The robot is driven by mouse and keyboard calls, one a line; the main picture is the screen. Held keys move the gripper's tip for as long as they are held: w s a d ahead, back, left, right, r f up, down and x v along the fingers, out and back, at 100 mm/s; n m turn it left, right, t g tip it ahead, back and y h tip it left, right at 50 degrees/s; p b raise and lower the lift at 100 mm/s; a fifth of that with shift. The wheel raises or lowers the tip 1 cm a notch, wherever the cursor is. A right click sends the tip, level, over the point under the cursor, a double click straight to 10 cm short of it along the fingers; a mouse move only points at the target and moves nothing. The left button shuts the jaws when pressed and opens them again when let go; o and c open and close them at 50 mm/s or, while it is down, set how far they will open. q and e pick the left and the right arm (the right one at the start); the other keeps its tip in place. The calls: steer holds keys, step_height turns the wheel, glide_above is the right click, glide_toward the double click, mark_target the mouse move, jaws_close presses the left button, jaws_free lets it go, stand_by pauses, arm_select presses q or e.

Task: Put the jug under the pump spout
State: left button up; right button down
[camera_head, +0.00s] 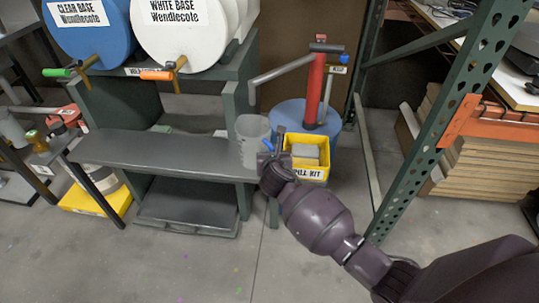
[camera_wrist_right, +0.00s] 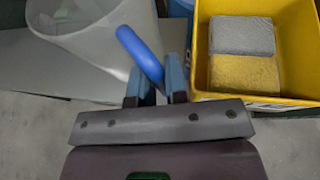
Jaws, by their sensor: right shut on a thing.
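The jug (camera_head: 252,136) is a pale grey, see-through vessel with a blue handle, upright at the right end of the grey bench. I cannot tell whether its base touches the bench. My right gripper (camera_head: 273,147) is shut on the blue handle, on the jug's right side. In the right wrist view the jug (camera_wrist_right: 92,45) is at the upper left, its handle between the fingers (camera_wrist_right: 156,88). The red pump (camera_head: 315,88) stands on a blue drum (camera_head: 291,112) behind. Its grey spout (camera_head: 281,71) reaches left, its end above the jug in the picture. My left gripper is out of view.
A yellow spill kit bin (camera_head: 319,171) with sponges is close to the right of my right gripper; it also shows in the wrist view (camera_wrist_right: 203,50). A green rack post (camera_head: 437,115) stands farther right. The grey bench (camera_head: 165,153) is clear left of the jug.

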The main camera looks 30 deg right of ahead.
steer(key=shift+r, duration=0.2)
steer(key=c, duration=1.6)
jaws_free()
steer(key=shift+f, duration=0.2)
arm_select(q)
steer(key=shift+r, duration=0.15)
arm_select(e)
steer(key=o, duration=0.5)
